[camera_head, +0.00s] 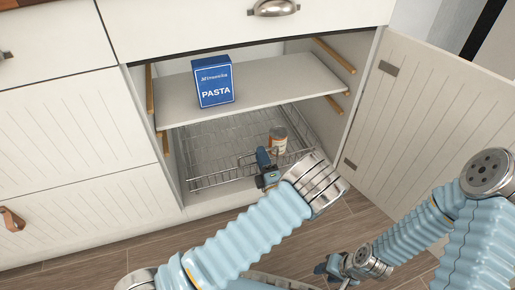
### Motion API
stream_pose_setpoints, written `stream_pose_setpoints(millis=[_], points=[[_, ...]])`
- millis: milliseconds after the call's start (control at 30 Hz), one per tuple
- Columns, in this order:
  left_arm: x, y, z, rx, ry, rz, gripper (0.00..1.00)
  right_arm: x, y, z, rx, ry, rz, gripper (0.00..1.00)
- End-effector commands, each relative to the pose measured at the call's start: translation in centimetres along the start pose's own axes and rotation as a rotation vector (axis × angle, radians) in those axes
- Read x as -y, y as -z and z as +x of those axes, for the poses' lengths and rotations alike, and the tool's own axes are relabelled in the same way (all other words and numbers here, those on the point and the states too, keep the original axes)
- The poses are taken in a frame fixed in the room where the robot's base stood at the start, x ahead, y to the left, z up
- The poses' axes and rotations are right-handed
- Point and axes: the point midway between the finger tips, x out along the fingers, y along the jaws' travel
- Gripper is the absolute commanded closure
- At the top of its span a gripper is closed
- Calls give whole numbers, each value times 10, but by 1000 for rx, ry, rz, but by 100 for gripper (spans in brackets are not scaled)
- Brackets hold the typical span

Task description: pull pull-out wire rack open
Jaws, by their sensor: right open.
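The pull-out wire rack (205,181) sits low in the open cabinet, under the shelf, with its front rail near the cabinet opening. A small can with a white and orange label (278,143) stands on the rack toward its right side. My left gripper (262,168) is at the rack's front rail, right of the rail's middle, and overlaps it in view. Its fingers are small and dark, so I cannot tell whether they are closed on the rail. My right gripper (325,268) is open and low, over the floor in front of the cabinet, away from the rack.
A blue pasta box (213,82) stands on the white shelf (275,82) above the rack. The cabinet door (425,115) is swung open to the right. Closed drawers (75,130) are on the left. Bare wooden floor (95,262) lies in front.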

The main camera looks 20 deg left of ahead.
Motion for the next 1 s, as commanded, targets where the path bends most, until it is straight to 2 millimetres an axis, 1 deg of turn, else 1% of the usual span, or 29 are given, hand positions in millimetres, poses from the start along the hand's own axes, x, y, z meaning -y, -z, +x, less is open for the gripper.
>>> stream_pose_setpoints(millis=[33,100,233,367,600,667,833,867,1000], points=[[1,1,10,-3,0,-1,64,-1,0,2,0,0,0,57],[1,1,22,-3,0,-1,64,-1,0,3,-1,0,0,57],[1,0,36,-1,1,-1,64,-2,0,4,-1,0,0,57],[0,1,43,-2,1,0,64,-2,0,5,-2,0,0,57],[0,0,43,-1,1,0,64,-2,0,4,-2,0,0,57],[0,0,43,-1,2,0,72,-2,0,4,-2,0,0,57],[0,0,43,-1,2,0,98,-2,0,4,-2,0,0,57],[0,1,43,-1,2,0,100,-2,0,4,-2,0,0,57],[0,1,43,-1,2,0,100,-2,0,4,-1,0,0,57]])
